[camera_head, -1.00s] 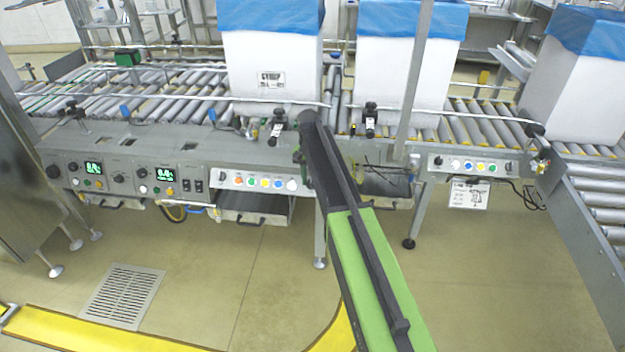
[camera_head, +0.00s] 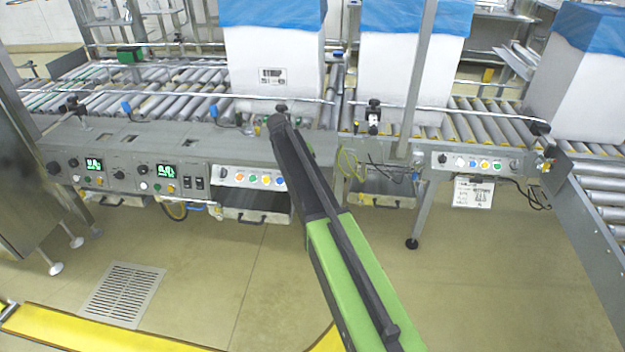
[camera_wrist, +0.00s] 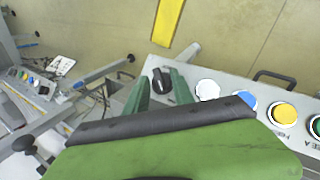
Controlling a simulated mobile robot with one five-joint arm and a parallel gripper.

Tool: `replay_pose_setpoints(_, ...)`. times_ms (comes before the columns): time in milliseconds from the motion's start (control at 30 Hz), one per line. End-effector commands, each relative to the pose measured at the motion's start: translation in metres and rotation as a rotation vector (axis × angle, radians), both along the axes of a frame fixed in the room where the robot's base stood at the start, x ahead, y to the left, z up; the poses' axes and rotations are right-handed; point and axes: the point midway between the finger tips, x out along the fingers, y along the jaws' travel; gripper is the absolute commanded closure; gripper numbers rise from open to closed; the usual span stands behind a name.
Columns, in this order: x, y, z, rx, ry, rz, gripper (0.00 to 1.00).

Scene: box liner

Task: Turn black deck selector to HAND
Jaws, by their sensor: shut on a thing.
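The black selector knob (camera_wrist: 161,86) stands at the end of a light grey control panel (camera_wrist: 222,84) in the wrist view, beside a white button (camera_wrist: 207,89). The two green fingers of my gripper (camera_wrist: 160,80) are on either side of the knob and shut on it. Part of the knob's base is hidden by the fingers, and I cannot read its position labels. In the head view the panel (camera_head: 231,177) is at the middle of the conveyor front. My arm covers its right end, so the knob and fingertips are hidden there.
Blue (camera_wrist: 245,100) and yellow (camera_wrist: 284,113) buttons sit close beside the white one. A second panel (camera_head: 478,163) with its own black knob is to the right. White boxes with blue liners (camera_head: 273,62) stand on the rollers. A drawer (camera_head: 252,207) hangs below the panel.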

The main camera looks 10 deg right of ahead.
Motion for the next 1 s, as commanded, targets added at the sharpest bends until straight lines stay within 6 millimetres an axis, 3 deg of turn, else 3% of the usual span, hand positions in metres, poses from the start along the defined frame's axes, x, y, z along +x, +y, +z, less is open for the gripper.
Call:
replay_pose_setpoints(867,-0.0022,-0.0016,-0.0001,-0.099,0.036,0.110,1.00)
replay_pose_setpoints(900,-0.0021,-0.0016,-0.0001,-0.099,0.035,0.109,0.65)
replay_pose_setpoints(1000,-0.0018,-0.0009,-0.0002,-0.098,0.035,0.110,0.65)
